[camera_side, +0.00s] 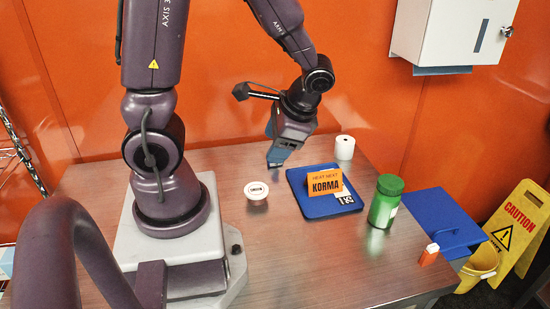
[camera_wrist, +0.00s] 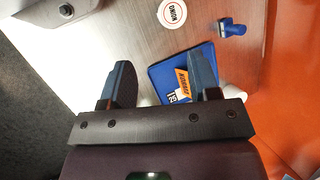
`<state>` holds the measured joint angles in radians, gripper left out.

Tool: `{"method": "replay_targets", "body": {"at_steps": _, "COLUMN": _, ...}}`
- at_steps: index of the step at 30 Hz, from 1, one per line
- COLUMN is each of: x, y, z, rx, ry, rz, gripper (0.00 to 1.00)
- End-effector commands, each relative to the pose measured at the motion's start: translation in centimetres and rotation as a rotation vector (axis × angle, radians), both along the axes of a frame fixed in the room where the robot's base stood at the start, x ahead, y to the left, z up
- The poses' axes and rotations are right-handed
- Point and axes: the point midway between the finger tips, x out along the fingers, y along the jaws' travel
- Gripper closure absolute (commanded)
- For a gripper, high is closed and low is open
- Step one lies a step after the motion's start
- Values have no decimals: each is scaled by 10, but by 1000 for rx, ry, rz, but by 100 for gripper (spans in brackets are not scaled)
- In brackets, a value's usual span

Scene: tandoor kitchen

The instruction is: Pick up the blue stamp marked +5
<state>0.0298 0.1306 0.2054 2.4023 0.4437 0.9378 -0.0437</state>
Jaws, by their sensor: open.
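A small blue stamp-like piece (camera_wrist: 232,28) with a grey part lies on the table near the orange wall in the wrist view. It is too small there for me to read a +5. In the side view I cannot pick it out with certainty, as blue shapes merge at my gripper's tips. My gripper (camera_wrist: 160,78) is open and empty, its two dark fingers apart; in the side view my gripper (camera_side: 279,152) hangs over the back of the table. The piece lies beyond the fingertips, up and right of them in the wrist view, apart from both.
A blue tray (camera_side: 302,204) holds an orange KORMA sign (camera_side: 325,183) and a black-marked card (camera_side: 344,198). A round ONION lid (camera_side: 257,190), white roll (camera_side: 344,147) and green jar (camera_side: 385,202) stand around it. An orange-and-white item (camera_side: 429,255) is at the right edge. The front table is clear.

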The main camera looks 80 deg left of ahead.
Motion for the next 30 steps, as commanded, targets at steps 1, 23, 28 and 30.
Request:
{"method": "replay_targets", "body": {"at_steps": 1, "x": -5, "y": 14, "z": -13, "rx": 49, "ry": 90, "rz": -24, "gripper": 44}}
{"method": "replay_targets", "body": {"at_steps": 23, "x": 14, "y": 213, "z": -98, "rx": 757, "ry": 1061, "rz": -1010, "gripper": 44}}
{"method": "replay_targets", "body": {"at_steps": 28, "x": 44, "y": 215, "z": -100, "rx": 829, "ry": 1009, "rz": -1147, "gripper": 44}}
{"method": "replay_targets", "body": {"at_steps": 30, "x": 48, "y": 215, "z": -103, "rx": 842, "ry": 996, "rz": -1162, "gripper": 44}}
